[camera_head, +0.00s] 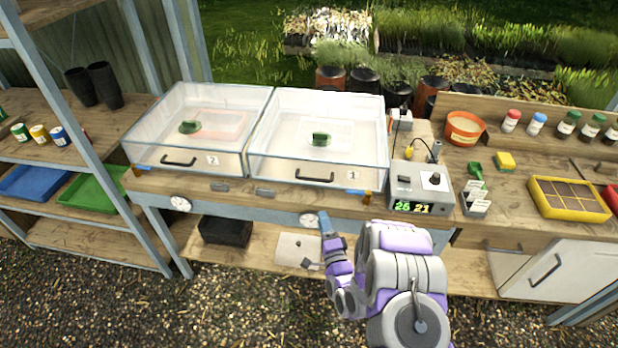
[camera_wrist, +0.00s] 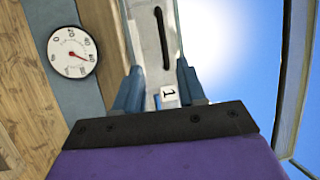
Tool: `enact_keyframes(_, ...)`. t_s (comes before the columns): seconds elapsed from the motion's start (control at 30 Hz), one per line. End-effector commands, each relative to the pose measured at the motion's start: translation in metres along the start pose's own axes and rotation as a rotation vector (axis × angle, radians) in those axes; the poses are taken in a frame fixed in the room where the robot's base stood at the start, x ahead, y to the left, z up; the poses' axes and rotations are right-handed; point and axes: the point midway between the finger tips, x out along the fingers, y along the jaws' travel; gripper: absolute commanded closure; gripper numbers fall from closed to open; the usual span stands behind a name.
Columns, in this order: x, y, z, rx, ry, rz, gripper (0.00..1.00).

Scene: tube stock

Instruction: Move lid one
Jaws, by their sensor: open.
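Lid one (camera_head: 335,108) is a clear box-like cover marked 1 on the bench, with a black handle (camera_head: 314,176) low on its front wall. My gripper (camera_head: 325,222) is below and in front of that wall, near the bench's front edge. In the wrist view my gripper (camera_wrist: 160,90) has its two blue fingers apart, with nothing held between them. A small green thing (camera_head: 320,139) is seen through the cover.
A matching clear cover marked 2 (camera_head: 165,150) stands just left. A control box (camera_head: 422,188) with a lit display stands close at right. A round dial (camera_head: 309,219) is on the bench front, also in the wrist view (camera_wrist: 72,52). Left shelves hold trays.

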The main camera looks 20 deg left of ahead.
Motion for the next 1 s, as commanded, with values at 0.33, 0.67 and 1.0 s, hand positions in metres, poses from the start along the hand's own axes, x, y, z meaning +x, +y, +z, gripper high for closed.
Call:
enact_keyframes(0.33,0.056,0.003,0.006,-0.009,-0.002,0.001,0.6)
enact_keyframes(0.67,0.107,0.003,0.004,-0.008,-0.001,0.0,0.6)
enact_keyframes(1.0,0.152,0.002,0.003,-0.007,-0.001,0.0,0.6)
